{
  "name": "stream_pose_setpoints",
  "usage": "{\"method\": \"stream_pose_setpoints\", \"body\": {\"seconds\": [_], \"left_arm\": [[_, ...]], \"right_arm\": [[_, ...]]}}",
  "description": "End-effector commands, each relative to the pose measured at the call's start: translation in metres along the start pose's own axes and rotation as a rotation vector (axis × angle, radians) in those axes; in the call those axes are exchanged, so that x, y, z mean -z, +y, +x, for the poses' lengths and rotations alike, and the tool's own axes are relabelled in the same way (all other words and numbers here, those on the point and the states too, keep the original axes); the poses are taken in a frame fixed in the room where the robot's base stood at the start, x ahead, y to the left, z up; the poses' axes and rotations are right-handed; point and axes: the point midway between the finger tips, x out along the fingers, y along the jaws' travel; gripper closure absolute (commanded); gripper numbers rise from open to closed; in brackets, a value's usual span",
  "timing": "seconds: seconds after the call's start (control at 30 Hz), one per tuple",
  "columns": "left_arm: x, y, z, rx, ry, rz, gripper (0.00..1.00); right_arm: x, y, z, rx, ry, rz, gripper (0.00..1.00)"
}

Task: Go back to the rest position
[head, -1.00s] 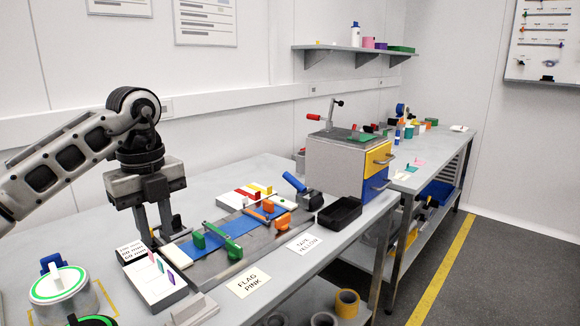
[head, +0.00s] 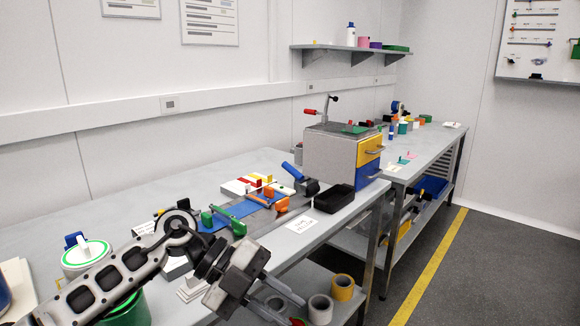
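My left arm comes in from the lower left in the head view. My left gripper (head: 282,303) hangs in front of the near bench's front edge, tilted down to the right. Its two fingers are apart and I see nothing held between them. The arm hides part of the bench top and the nearer end of the blue fixture (head: 240,208) with green and orange clamps. My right gripper is not in view.
The near bench (head: 140,190) carries a grey cabinet (head: 328,157) with yellow and blue drawers, a black tray (head: 334,199) and a white-and-green round container (head: 86,254). Tape rolls (head: 343,287) sit on the shelf below. The floor (head: 480,270) at right is clear.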

Motion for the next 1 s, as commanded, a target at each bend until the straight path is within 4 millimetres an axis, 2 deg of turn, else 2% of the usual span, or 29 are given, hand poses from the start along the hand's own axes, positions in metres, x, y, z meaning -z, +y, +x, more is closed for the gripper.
{"method": "stream_pose_setpoints", "body": {"seconds": [0.03,0.13,0.2,0.27,0.37,0.47,0.57,0.6,0.7,0.8,0.9,1.0], "left_arm": [[0.015,-0.004,0.022,0.151,0.09,0.0,0.76],[0.036,-0.022,0.038,0.49,0.192,-0.032,0.76],[0.04,-0.029,0.035,0.724,0.212,-0.099,0.76],[0.035,-0.029,0.028,0.912,0.196,-0.184,0.76],[0.015,-0.01,0.013,1.187,0.105,-0.381,0.76],[-0.013,0.036,0.002,1.384,-0.051,-0.634,0.76],[-0.036,0.105,0.002,1.483,-0.248,-0.931,0.76],[-0.04,0.135,0.006,1.492,-0.323,-1.046,0.76],[-0.039,0.203,0.019,1.46,-0.484,-1.301,0.76],[-0.027,0.257,0.034,1.389,-0.596,-1.494,0.76],[-0.013,0.292,0.045,1.32,-0.662,-1.621,0.76],[-0.005,0.309,0.051,1.277,-0.694,-1.686,0.76]], "right_arm": [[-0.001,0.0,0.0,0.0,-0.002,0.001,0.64],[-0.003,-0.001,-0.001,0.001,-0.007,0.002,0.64],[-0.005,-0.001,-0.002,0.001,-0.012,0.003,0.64],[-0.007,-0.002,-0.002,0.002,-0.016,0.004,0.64],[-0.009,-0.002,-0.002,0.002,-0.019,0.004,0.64],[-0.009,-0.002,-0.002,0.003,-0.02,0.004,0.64],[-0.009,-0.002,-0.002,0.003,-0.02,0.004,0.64],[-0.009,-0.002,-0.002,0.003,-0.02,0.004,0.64],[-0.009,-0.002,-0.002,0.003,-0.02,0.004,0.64],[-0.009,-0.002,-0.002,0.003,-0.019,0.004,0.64],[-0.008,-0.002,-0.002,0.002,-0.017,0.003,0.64],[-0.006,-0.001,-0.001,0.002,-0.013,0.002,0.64]]}}
